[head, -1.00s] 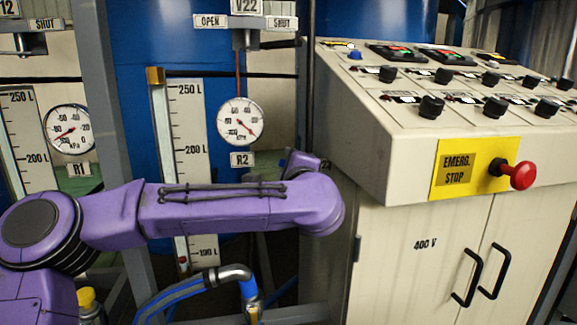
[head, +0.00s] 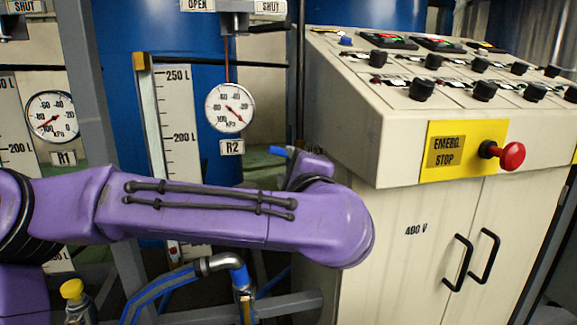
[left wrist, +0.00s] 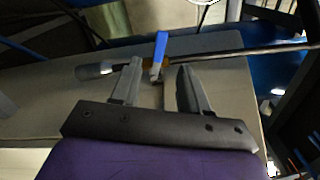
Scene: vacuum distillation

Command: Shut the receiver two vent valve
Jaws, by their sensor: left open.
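A valve with a blue lever (left wrist: 161,46) shows in the left wrist view, on an orange-brown fitting beside a grey cylinder (left wrist: 94,70). My left gripper (left wrist: 158,80) is open, its two fingers on either side of the lever's lower end. I cannot tell whether they touch it. In the head view a small blue piece (head: 279,150) shows beside my purple left wrist, and the gripper's fingers are hidden. The receiver two gauge (head: 230,108) hangs above the R2 label (head: 232,147). OPEN (head: 198,6) and SHUT (head: 270,7) signs are at the top edge. My right gripper is out of view.
A cream control cabinet (head: 400,215) with black knobs and a red emergency stop button (head: 512,156) stands right of my arm. A level scale (head: 180,120) and blue tank are behind it. Blue hoses (head: 160,288) and a yellow-capped item (head: 72,289) are below.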

